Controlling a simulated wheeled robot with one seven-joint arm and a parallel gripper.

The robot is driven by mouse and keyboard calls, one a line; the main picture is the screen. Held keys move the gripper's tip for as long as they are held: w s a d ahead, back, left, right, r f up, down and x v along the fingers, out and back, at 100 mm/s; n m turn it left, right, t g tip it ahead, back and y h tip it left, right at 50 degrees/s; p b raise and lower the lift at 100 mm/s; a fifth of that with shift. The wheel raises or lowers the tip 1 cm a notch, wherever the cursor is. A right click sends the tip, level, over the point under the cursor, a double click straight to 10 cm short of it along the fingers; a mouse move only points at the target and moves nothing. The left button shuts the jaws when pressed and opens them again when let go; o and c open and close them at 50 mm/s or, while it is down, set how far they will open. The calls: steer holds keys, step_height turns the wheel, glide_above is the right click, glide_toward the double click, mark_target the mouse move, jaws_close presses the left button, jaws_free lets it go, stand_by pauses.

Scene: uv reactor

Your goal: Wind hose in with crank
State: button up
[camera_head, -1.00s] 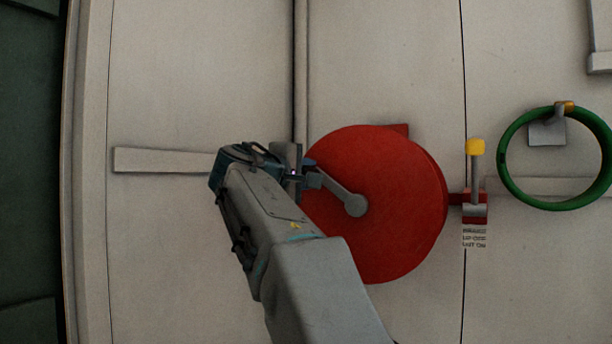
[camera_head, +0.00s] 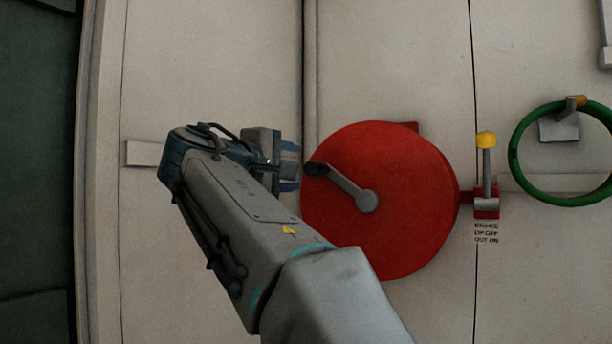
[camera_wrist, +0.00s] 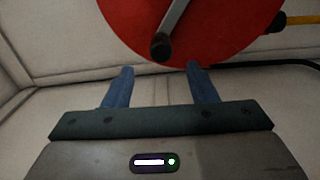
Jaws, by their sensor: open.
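The red hose reel (camera_head: 400,230) is a large round disc on the pale wall, right of centre in the head view. Its grey crank arm (camera_head: 347,186) runs from the hub up and left to a dark knob (camera_head: 315,169) near the disc's left edge. My gripper (camera_head: 290,166) is just left of the knob, open and empty. In the wrist view the knob (camera_wrist: 161,46) sits ahead of the gap between the blue fingers of my gripper (camera_wrist: 162,85), apart from them. No hose is clearly visible on the reel.
Right of the reel is a brake lever with a yellow knob (camera_head: 486,139) on a red bracket, with a label (camera_head: 486,233) below. A green ring (camera_head: 518,166) hangs on a wall hook further right. A pale bar (camera_head: 143,153) is on the wall at left.

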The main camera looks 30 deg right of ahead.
steer(key=v, duration=0.4)
